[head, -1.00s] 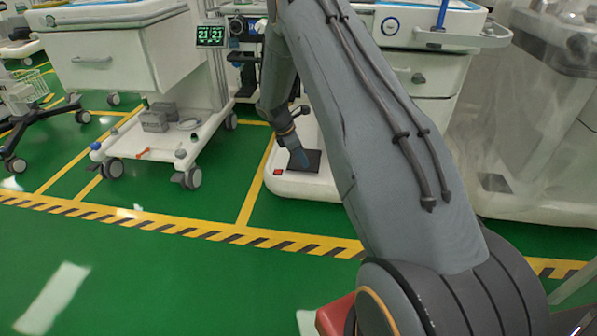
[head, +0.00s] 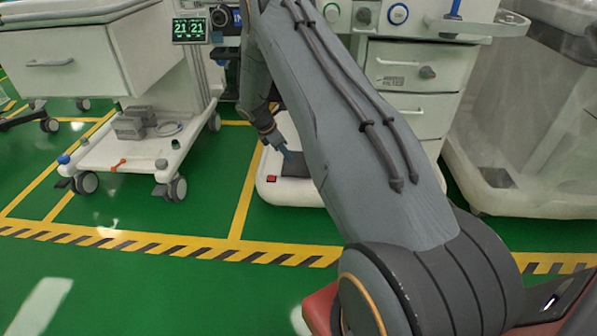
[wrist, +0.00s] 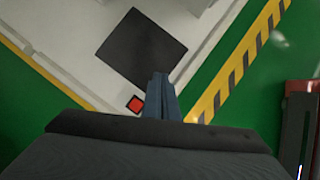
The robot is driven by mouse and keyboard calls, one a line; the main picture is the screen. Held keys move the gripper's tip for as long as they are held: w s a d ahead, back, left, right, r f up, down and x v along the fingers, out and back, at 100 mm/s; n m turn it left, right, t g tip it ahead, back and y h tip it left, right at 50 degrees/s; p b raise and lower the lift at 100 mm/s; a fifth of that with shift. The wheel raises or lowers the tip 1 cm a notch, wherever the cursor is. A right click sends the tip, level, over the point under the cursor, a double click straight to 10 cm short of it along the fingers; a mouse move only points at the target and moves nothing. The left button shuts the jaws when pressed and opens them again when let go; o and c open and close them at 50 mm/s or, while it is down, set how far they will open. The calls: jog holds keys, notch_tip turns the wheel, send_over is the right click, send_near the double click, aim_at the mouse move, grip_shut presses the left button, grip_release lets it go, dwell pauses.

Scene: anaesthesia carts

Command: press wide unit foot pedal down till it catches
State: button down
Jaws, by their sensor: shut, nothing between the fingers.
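The dark square foot pedal (head: 295,168) lies on the white base (head: 285,193) of the drawer unit. It also shows in the wrist view as a dark plate (wrist: 141,48). A small red square (head: 271,179) sits beside it on the base, also seen in the wrist view (wrist: 136,104). My gripper (head: 287,151) is shut and empty, with its blue-grey fingers pointing down at the pedal's left and far part. In the wrist view the fingertips (wrist: 160,78) overlap the plate's near edge. I cannot tell whether they touch it. My arm hides the pedal's right side.
The drawer unit (head: 410,75) stands behind my arm. A white cart (head: 140,140) on castors stands to the left, with a screen (head: 189,30) beside it. A translucent covered unit (head: 520,140) is at the right. Green floor with a yellow-black stripe (head: 150,245) is clear in front.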

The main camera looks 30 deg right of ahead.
aim_at(297, 171)
jog(key=shift+b+x, duration=1.95)
jog(key=shift+x, duration=1.5)
jog(key=shift+a+f+b, duration=0.1)
jog(key=shift+f+b, duration=0.3)
jog(key=shift+f, duration=0.55)
jog(key=shift+r, duration=0.15)
jog(key=shift+a+r+p, duration=0.25)
jog(key=shift+a+p, duration=0.1)
jog(key=shift+a, duration=0.4)
jog(key=shift+a+r+p, duration=0.3)
jog(key=shift+a+p, duration=0.05)
jog(key=shift+a, duration=0.4)
